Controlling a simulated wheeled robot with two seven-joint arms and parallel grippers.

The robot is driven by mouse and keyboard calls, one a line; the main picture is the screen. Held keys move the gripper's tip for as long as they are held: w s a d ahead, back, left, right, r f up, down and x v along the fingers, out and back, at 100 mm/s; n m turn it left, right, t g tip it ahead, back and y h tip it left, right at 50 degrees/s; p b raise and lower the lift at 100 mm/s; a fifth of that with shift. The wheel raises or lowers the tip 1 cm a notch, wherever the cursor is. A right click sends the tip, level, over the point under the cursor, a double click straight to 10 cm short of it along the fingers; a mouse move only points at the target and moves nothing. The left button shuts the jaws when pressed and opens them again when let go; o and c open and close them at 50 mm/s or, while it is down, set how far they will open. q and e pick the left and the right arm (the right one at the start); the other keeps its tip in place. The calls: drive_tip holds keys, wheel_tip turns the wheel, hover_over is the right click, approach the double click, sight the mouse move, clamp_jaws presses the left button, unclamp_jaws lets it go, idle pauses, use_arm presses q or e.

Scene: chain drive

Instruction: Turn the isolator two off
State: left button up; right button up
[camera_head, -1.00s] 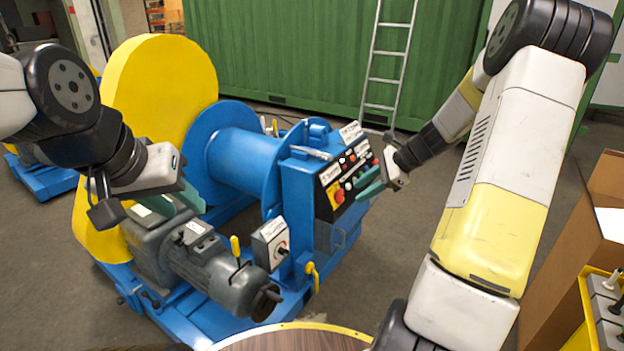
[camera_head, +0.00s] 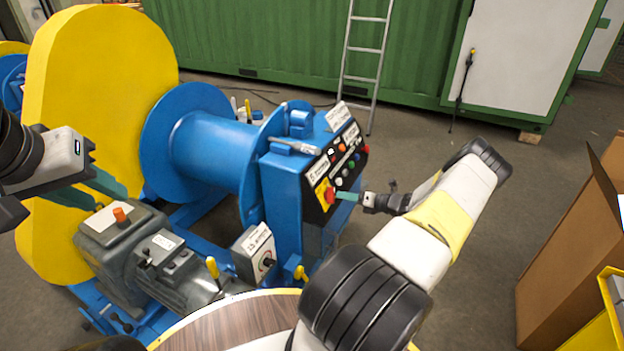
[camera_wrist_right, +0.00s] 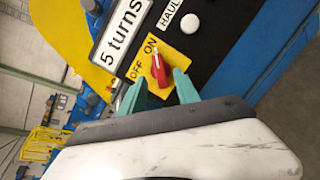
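A red rotary handle on a yellow plate (camera_head: 323,196) sits at the lower left of the black control panel on the blue machine. In the right wrist view the red handle (camera_wrist_right: 159,70) is close, with OFF and ON on its plate; its white-marked tip points toward ON. No isolator number is readable. My right gripper (camera_head: 343,196) is at the panel beside the handle. Its teal fingers (camera_wrist_right: 160,90) are apart, with the handle just ahead of the gap; contact is not clear. My left gripper (camera_head: 107,195) is open and empty over the grey motor by the yellow guard.
A grey box (camera_head: 246,248) with a black knob (camera_head: 267,264) stands on the machine's front. Several coloured buttons (camera_head: 345,165) lie near the handle. A round wooden top (camera_head: 225,325) is in front. A cardboard box (camera_head: 570,240) stands at right.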

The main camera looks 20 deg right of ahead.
sight(334, 194)
drive_tip(key=x, duration=0.5)
drive_tip(key=shift+w+f, duration=0.1)
drive_tip(key=shift+w, duration=0.05)
drive_tip(key=shift+a, duration=0.1)
clamp_jaws()
